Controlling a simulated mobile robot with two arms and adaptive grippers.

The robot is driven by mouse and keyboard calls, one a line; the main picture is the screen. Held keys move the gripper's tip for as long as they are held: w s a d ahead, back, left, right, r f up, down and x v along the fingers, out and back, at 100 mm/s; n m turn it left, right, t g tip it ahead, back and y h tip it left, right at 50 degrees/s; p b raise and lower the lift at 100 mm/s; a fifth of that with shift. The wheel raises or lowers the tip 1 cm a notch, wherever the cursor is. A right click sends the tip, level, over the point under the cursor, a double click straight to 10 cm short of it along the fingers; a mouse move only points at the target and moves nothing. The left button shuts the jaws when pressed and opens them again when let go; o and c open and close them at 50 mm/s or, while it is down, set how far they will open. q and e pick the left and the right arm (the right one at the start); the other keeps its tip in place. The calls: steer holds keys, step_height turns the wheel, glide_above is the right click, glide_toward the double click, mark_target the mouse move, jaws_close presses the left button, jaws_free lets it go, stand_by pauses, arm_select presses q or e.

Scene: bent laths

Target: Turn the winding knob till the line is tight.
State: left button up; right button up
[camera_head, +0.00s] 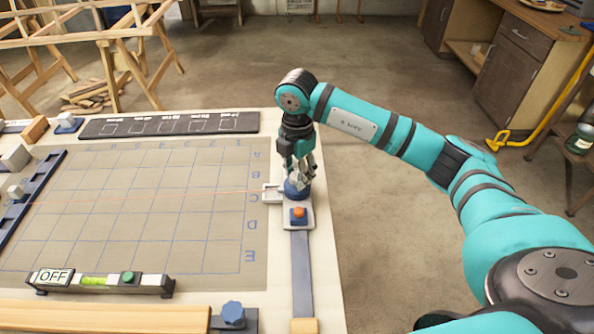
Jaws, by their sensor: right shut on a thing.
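The winding knob (296,190) is dark blue and stands on a pale winder mount near the right edge of the table. My right gripper (299,179) reaches down from above and is shut on the knob, hiding its top. A thin orange line (150,196) runs across the gridded board from the winder toward the blue rail at the left. It looks almost straight, but I cannot tell how tight it is. An orange button (299,211) sits on the mount just in front of the knob. My left gripper is not in view.
The gridded board (200,235) is mostly clear. A level-like bar marked OFF (55,276) lies along its front edge, and a black marked strip (170,124) lies behind it. A blue knob (232,313) is at the front. Bare floor lies right of the table.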

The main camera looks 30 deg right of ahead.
steer(key=shift+m, duration=0.4)
steer(key=o, duration=1.1)
steer(key=shift+o, duration=0.2)
step_height(320, 180, up, 12)
stand_by(0.4)
